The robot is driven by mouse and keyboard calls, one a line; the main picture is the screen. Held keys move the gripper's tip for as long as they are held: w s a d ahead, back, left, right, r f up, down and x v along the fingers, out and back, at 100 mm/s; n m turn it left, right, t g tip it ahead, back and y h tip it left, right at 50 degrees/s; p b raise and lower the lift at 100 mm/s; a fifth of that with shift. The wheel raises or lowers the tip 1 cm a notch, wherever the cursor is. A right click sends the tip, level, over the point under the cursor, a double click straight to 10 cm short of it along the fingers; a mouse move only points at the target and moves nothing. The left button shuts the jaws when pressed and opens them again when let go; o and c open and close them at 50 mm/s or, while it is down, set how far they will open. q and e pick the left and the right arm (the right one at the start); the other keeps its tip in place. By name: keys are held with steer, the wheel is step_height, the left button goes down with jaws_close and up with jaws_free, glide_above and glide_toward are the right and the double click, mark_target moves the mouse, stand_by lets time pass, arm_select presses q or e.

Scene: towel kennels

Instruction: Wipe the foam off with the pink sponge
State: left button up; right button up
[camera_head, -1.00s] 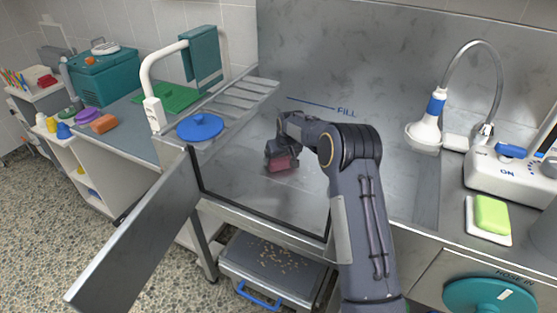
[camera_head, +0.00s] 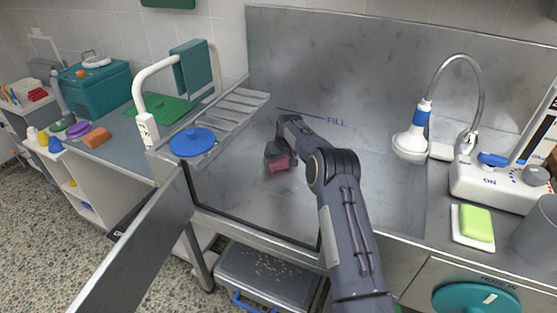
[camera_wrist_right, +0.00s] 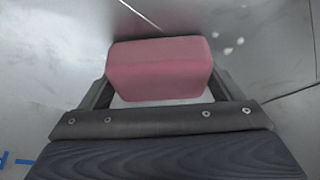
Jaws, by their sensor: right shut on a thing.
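The pink sponge (camera_head: 280,164) is held by my right gripper (camera_head: 277,155) over the grey metal basin (camera_head: 375,195), low and near the basin's left part. In the right wrist view the sponge (camera_wrist_right: 160,69) sits between the two fingers, which are shut on its sides. A few small white spots (camera_wrist_right: 228,50) show on the metal just beyond the sponge's right end; they look like foam. In the head view I cannot make out foam. Whether the sponge touches the metal, I cannot tell. My left gripper is out of view.
The basin's front door (camera_head: 140,245) stands open at the left. A shower head (camera_head: 410,142) on a hose and a control box (camera_head: 495,182) are at the right, with a green sponge (camera_head: 476,222) in front. A blue lid (camera_head: 192,141) lies by the slatted rack (camera_head: 238,108).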

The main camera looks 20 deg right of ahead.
mark_target(253, 189)
steer(key=shift+w+a+p, duration=0.4)
steer(key=shift+w+a, duration=0.45)
steer(key=shift+w, duration=0.1)
steer(key=shift+s+a+f+b, duration=0.15)
steer(key=shift+s+a+b, duration=0.2)
steer(key=shift+a, duration=0.05)
steer(key=shift+s+a+f+b, duration=0.1)
steer(key=shift+s+a+b, duration=0.8)
steer(key=shift+s+a, duration=0.75)
steer(key=shift+s+a+r+b, duration=0.15)
steer(key=shift+s+a+b, duration=0.25)
steer(key=shift+s+a, duration=0.65)
steer(key=shift+s+a+r+b, duration=0.15)
steer(key=shift+s+a+b, duration=0.25)
steer(key=shift+s+a, duration=0.65)
steer(key=shift+s+a+f+b, duration=0.1)
steer(key=shift+s+a+b, duration=0.3)
steer(key=shift+a, duration=0.45)
steer(key=shift+s+a+f+b, duration=0.1)
steer(key=shift+s+a+b, duration=0.1)
steer(key=shift+s+a, duration=0.45)
steer(key=shift+w+a, duration=0.15)
steer(key=shift+r, duration=0.15)
steer(key=shift+r+p, duration=2.05)
steer(key=shift+r, duration=0.9)
steer(key=shift+r, duration=0.1)
